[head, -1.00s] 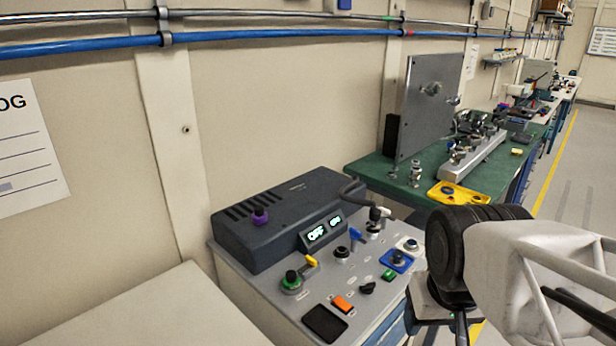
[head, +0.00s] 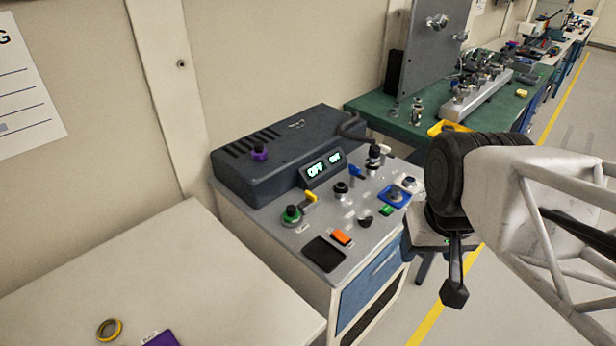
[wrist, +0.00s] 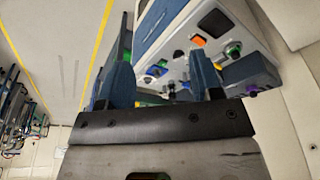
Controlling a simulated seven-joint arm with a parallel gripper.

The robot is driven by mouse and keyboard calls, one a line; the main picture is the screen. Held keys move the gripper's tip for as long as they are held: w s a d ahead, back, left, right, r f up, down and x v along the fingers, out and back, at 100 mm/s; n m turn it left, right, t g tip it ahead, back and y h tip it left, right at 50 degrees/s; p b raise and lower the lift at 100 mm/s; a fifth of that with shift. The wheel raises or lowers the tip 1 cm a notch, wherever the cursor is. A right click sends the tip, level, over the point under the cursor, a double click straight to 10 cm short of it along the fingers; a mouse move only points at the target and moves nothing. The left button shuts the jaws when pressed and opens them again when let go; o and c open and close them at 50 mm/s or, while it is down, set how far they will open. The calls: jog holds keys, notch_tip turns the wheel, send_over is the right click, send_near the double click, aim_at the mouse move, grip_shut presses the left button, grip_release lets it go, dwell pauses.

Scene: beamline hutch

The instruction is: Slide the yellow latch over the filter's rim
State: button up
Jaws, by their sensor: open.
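On the grey control panel (head: 330,238), a small yellow latch (head: 310,196) sits at the right of a black-topped knob-like part with a green base (head: 291,215). I cannot tell which part is the filter, or whether the latch touches its rim. My gripper (head: 454,290) hangs from the arm at the right of the panel, apart from it and well away from the latch. In the wrist view my gripper (wrist: 163,82) shows two spread blue-grey fingers with nothing held between them.
A dark box with lit displays (head: 285,150) stands behind the panel. An orange switch (head: 341,237), a black pad (head: 323,254), a blue tray (head: 394,196) and several knobs crowd the panel. A pale table (head: 160,270) at left holds a tape roll (head: 110,329).

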jog(key=shift+c, duration=0.2)
jog(key=shift+c, duration=1.4)
jog(key=shift+w+a+r, duration=0.1)
jog(key=shift+w, duration=0.25)
jog(key=shift+c, duration=0.5)
jog(key=n+g, duration=0.3)
jog(key=n, duration=0.6)
send_over(311, 194)
notch_tip(311, 194, down, 14)
jog(key=shift+s+r, duration=0.1)
jog(key=shift+r, duration=0.1)
jog(key=shift+w+a+f, duration=0.1)
jog(key=shift+w+f, duration=0.1)
jog(key=shift+f, duration=0.1)
jog(key=shift+f, duration=3.8)
